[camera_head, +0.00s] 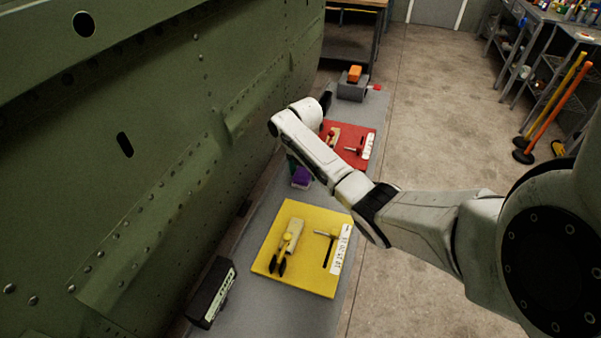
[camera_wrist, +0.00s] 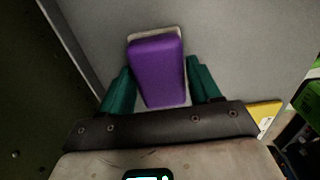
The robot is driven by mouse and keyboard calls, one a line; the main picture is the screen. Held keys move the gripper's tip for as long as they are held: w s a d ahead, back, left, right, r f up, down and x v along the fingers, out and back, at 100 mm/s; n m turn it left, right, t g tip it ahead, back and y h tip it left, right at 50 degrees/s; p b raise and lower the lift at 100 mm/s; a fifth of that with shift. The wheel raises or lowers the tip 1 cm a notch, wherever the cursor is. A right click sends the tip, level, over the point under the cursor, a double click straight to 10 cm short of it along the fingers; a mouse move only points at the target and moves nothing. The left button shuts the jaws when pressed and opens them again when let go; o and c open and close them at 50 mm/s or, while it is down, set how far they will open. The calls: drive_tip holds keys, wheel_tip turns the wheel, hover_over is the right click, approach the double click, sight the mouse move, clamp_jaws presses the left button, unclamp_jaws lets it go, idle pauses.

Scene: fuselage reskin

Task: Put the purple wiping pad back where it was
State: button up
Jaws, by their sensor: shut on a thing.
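The purple wiping pad (camera_wrist: 156,70) is between the teal fingers of my gripper (camera_wrist: 160,74) in the wrist view. The gripper is shut on it. A pale edge shows around the far end and sides of the pad. In the head view the pad (camera_head: 301,177) is low over the grey bench (camera_head: 262,212), between the red and yellow boards. My arm hides most of the gripper there. I cannot tell whether the pad touches the bench.
The yellow tool board (camera_head: 270,262) lies nearer, the red tool board (camera_head: 368,137) farther along. A black box (camera_head: 211,293) stands at the near end. A grey block with an orange item (camera_head: 354,74) stands at the far end. The green fuselage wall (camera_head: 150,130) rises along the left.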

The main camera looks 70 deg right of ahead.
sight(304, 171)
drive_tip(key=o, duration=1)
wheel_tip(304, 171, up, 12)
drive_tip(key=shift+r, duration=0.1)
